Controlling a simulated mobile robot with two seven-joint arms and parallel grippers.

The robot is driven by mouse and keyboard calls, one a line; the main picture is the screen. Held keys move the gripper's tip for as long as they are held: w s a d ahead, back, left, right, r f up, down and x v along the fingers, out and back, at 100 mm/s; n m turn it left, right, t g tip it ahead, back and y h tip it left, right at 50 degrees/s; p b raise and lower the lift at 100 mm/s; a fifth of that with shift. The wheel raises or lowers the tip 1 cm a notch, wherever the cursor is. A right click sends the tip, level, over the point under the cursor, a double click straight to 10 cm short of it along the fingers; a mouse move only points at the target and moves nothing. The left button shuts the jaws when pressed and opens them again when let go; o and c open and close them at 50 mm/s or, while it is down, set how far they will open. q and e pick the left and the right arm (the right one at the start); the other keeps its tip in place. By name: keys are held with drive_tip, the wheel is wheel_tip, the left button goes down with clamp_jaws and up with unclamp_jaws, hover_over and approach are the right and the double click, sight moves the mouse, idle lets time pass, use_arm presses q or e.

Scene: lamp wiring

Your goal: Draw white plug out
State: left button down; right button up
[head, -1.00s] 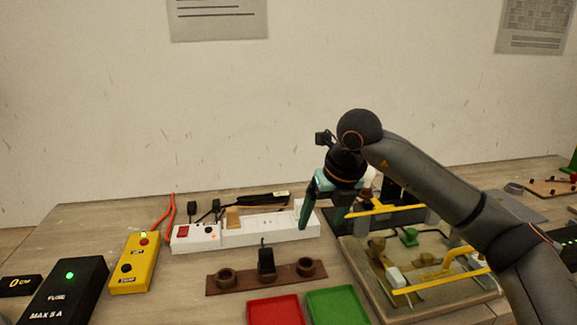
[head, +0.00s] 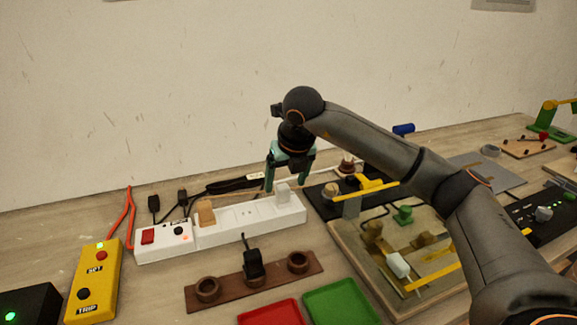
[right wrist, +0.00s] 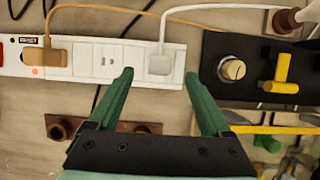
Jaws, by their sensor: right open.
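The white plug (head: 283,192) sits in the right end of the white power strip (head: 228,224). It also shows in the right wrist view (right wrist: 159,64), with a white cord running up from it and then right. My right gripper (head: 286,188) is open over the right end of the strip. In the right wrist view its green fingers (right wrist: 157,78) are spread wide, with the plug just beyond the tips and between their lines. Nothing is between the fingers, and I cannot tell exactly how far off the plug is. My left gripper is not in view.
A tan plug (head: 206,213) sits further left in the strip, near a red switch (head: 148,236). A brown holder (head: 220,295) with a black plug (head: 252,263) stands in front. Red (head: 270,312) and green (head: 342,302) trays lie nearer. A black board (head: 325,207) lies right of the strip.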

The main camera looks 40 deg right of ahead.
sight(283, 186)
drive_tip(key=shift+x, duration=2.75)
drive_tip(key=shift+c, duration=0.2)
clamp_jaws()
drive_tip(key=c, duration=0.6)
unclamp_jaws()
clamp_jaws()
drive_tip(key=shift+w+r, duration=0.1)
drive_tip(key=shift+r, duration=0.25)
drive_tip(key=shift+r+p, duration=0.3)
drive_tip(key=shift+p, duration=0.1)
drive_tip(key=shift+r, duration=0.1)
